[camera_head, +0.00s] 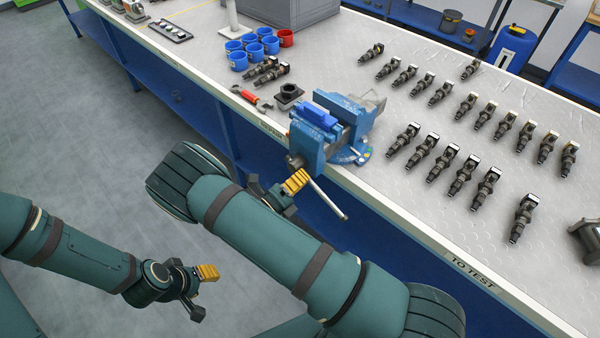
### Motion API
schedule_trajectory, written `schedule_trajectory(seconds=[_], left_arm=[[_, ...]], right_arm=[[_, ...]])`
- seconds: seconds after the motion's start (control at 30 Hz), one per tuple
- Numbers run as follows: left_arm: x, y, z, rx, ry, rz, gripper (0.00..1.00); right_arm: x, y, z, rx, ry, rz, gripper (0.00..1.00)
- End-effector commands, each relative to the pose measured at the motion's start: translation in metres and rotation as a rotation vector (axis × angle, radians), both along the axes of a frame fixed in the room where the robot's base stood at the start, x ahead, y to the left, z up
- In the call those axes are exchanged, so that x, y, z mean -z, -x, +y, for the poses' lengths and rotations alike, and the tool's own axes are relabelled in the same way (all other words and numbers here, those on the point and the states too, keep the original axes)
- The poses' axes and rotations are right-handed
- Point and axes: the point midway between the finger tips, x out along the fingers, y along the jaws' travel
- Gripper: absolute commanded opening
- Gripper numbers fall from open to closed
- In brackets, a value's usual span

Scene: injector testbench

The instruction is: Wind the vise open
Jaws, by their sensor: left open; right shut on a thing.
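The blue vise (352,112) is mounted at the front edge of the workbench. Its jaw gap is hard to make out from this angle. The vise handle, a metal bar (329,201), slants down and right in front of the bench edge and ends in a round knob. My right gripper (291,188), with a yellow finger pad, is at the upper part of this bar and is shut on it; the arm hides part of the grip. My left gripper (204,291) is open and empty, low over the floor and away from the bench.
Several dark injectors (463,174) lie in rows on the bench (400,220) right of the vise. Blue cups (238,61), a red cup (286,38), a red-handled tool (246,96) and a black block (288,95) are left of it. Grey floor is clear at the left.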

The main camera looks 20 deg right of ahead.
Motion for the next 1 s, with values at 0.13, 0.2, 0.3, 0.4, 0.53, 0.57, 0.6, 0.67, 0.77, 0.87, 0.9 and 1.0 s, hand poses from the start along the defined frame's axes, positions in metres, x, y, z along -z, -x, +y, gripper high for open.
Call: schedule_trajectory(seconds=[0.13, 0.2, 0.3, 0.4, 0.53, 0.57, 0.6, 0.67, 0.77, 0.87, 0.9, 1.0], left_arm=[[-0.015, 0.001, 0.001, 0.001, 0.002, 0.001, 0.47], [-0.02, 0.001, 0.001, 0.001, 0.003, 0.0, 0.47], [-0.027, 0.001, 0.001, 0.001, 0.005, 0.0, 0.47], [-0.034, 0.001, 0.001, 0.001, 0.006, 0.001, 0.47], [-0.04, 0.002, 0.002, 0.0, 0.007, 0.0, 0.47], [-0.042, 0.002, 0.002, 0.0, 0.007, 0.0, 0.47], [-0.044, 0.002, 0.002, 0.0, 0.007, 0.0, 0.47], [-0.046, 0.002, 0.002, 0.0, 0.007, 0.0, 0.47], [-0.048, 0.002, 0.002, 0.002, 0.008, 0.0, 0.47], [-0.05, 0.001, 0.002, 0.002, 0.008, 0.0, 0.47], [-0.051, 0.001, 0.002, 0.002, 0.008, 0.0, 0.47], [-0.052, 0.001, 0.002, 0.003, 0.008, 0.0, 0.47]], right_arm=[[-0.01, 0.002, -0.004, 0.007, 0.06, 0.129, 0.0], [-0.012, 0.003, -0.005, 0.007, 0.085, 0.19, 0.0], [-0.016, 0.003, -0.005, 0.006, 0.12, 0.274, 0.0], [-0.019, 0.003, -0.005, 0.007, 0.153, 0.354, 0.0], [-0.022, 0.003, -0.005, 0.008, 0.191, 0.446, 0.0], [-0.023, 0.003, -0.005, 0.008, 0.199, 0.464, 0.0], [-0.024, 0.003, -0.005, 0.008, 0.209, 0.488, 0.0], [-0.025, 0.003, -0.005, 0.008, 0.222, 0.52, 0.0], [-0.026, 0.002, -0.004, 0.008, 0.241, 0.565, 0.0], [-0.027, 0.002, -0.004, 0.008, 0.255, 0.599, 0.0], [-0.028, 0.002, -0.004, 0.007, 0.26, 0.61, 0.0], [-0.028, 0.001, -0.004, 0.007, 0.267, 0.629, 0.0]])
